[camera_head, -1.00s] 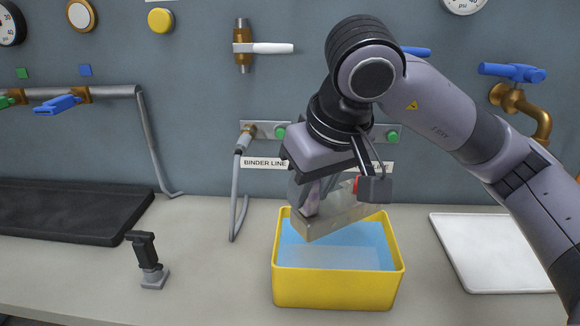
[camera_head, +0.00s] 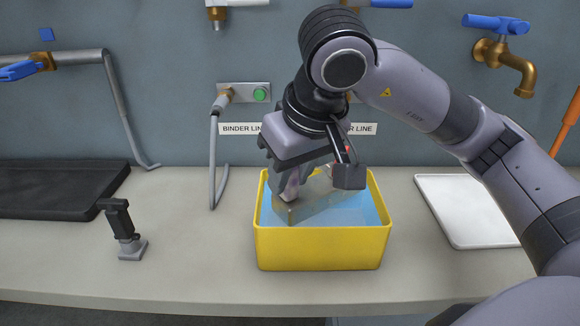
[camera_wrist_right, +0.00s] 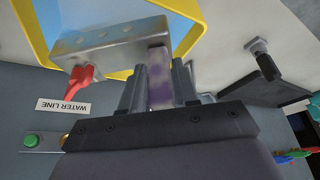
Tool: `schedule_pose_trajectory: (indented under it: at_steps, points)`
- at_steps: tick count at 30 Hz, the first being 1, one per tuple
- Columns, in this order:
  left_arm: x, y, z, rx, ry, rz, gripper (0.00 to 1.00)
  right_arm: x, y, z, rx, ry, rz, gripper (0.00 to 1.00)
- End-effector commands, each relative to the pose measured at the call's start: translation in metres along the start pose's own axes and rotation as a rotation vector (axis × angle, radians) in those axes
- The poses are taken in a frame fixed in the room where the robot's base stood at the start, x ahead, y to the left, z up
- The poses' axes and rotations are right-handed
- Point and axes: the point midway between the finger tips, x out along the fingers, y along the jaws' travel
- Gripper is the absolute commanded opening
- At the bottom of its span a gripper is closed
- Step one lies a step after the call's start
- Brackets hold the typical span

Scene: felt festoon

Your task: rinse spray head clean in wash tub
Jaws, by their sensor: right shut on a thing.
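The spray head (camera_head: 322,206) is a grey bar with a row of small holes and a red fitting; it also shows in the right wrist view (camera_wrist_right: 112,47). Its grip is mottled with purple stain (camera_wrist_right: 160,80). My right gripper (camera_head: 290,184) is shut on this grip, with a finger on either side in the right wrist view (camera_wrist_right: 158,88). The yellow wash tub (camera_head: 320,248) holds blue water. The spray head is tilted inside the tub's rim, low at the water surface; how deep it dips I cannot tell. My left gripper is not in view.
A black-handled tool (camera_head: 121,222) on a small grey foot stands left of the tub. A black tray (camera_head: 55,190) lies far left, a white tray (camera_head: 465,208) right. The bench front is clear.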

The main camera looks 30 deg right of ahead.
Motion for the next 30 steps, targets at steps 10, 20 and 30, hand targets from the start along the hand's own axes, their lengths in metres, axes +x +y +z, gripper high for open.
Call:
schedule_pose_trajectory:
  at_steps: [10,20,30]
  points:
    - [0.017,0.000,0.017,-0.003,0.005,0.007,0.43,0.030,0.000,0.012,0.001,0.001,0.000,0.00]
    - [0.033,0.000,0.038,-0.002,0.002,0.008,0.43,0.054,0.000,0.022,0.001,0.001,0.001,0.00]
    - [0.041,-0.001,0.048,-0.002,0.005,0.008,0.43,0.067,0.000,0.028,0.000,0.001,0.001,0.00]
